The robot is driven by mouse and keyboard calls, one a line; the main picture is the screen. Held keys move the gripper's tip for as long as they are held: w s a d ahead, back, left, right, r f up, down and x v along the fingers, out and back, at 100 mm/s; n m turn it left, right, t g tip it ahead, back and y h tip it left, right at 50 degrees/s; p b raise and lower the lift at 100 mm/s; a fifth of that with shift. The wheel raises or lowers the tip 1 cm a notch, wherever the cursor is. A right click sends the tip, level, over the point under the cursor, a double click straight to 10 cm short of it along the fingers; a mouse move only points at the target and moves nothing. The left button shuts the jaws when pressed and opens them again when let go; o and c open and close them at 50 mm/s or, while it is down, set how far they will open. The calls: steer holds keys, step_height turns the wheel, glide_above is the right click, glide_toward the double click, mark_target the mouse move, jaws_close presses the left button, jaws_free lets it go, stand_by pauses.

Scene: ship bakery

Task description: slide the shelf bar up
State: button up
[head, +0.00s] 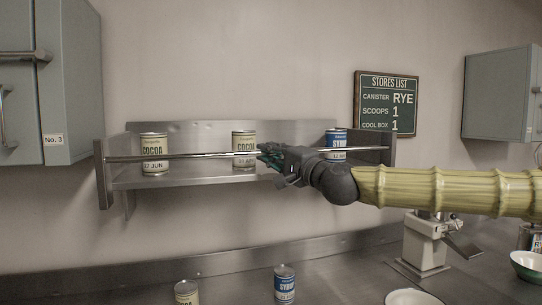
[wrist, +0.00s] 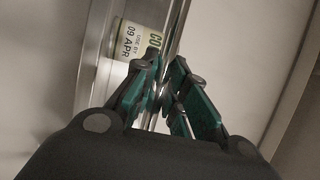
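The shelf bar (head: 205,155) is a thin shiny metal rod across the front of a steel wall shelf (head: 210,176), in front of the cans. It runs between the shelf's two end plates and looks nearly level. In the wrist view the bar (wrist: 179,32) runs steeply between my fingers. My gripper (head: 266,153) is at the bar near its middle, reaching in from the right. In the wrist view my gripper (wrist: 168,66) has its teal-padded fingers drawn close together with the bar between them. The exact contact is partly hidden by the fingers.
Cocoa cans (head: 154,153) and (head: 243,149) and a blue syrup can (head: 337,141) stand on the shelf. A stores list sign (head: 386,103) hangs above right. Cabinets flank both sides. Below, a counter (head: 235,287) holds more cans, bowls and a machine (head: 425,241). The wall above the bar is clear.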

steer(key=o, duration=0.3)
steer(key=shift+o, duration=0.2)
steer(key=v, duration=1.2)
